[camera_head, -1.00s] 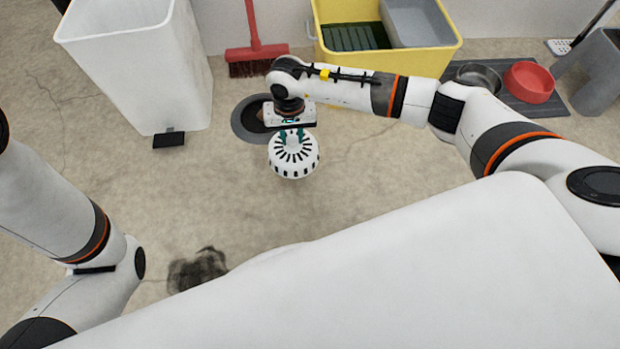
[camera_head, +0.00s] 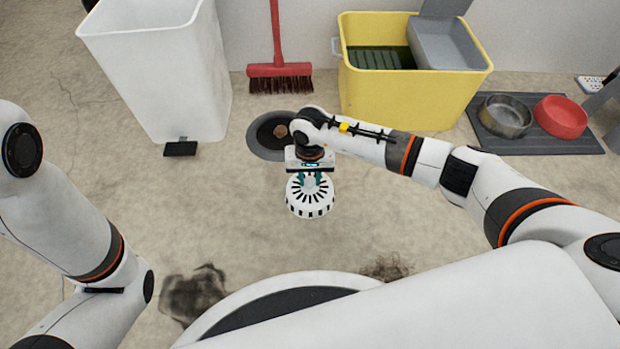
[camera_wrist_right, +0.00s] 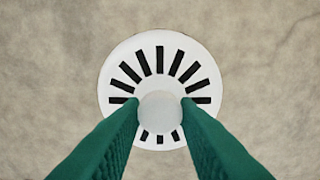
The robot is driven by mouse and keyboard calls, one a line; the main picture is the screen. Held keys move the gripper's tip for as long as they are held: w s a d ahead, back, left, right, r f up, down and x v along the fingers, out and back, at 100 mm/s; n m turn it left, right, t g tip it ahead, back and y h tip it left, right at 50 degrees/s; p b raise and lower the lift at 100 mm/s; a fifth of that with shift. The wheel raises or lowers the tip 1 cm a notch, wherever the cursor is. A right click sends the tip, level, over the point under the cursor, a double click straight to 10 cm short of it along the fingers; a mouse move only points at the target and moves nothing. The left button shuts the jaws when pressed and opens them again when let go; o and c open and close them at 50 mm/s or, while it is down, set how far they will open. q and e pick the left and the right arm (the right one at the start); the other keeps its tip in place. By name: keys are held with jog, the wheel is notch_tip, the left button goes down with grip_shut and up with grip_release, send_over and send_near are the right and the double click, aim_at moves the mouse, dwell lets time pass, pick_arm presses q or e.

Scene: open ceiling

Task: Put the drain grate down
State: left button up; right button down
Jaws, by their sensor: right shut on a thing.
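The drain grate (camera_head: 310,201) is a round white cap with dark radial slots and a knob on top. My right gripper (camera_head: 310,178) is shut on its knob, and the grate hangs level below it. In the right wrist view the green fingers of the gripper (camera_wrist_right: 160,112) hug the knob of the grate (camera_wrist_right: 160,50), with bare floor around it. I cannot tell how high above the floor it is. The drain hole (camera_head: 277,133), a dark opening in a grey ring, lies behind the gripper, with something brown in it. My left gripper is out of view.
A white bin (camera_head: 165,75) with a black pedal stands at the left. A red broom (camera_head: 279,72) leans at the back beside a yellow bucket (camera_head: 405,95). Two bowls sit on a dark mat (camera_head: 545,143) at the right. The floor around the grate is clear; dark stains (camera_head: 193,292) mark it in front.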

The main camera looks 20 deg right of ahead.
jog(key=shift+f, duration=0.15)
jog(key=c, duration=1.1)
grip_release()
notch_tip(320, 180, up, 12)
jog(key=p, duration=0.8)
jog(key=shift+r, duration=0.2)
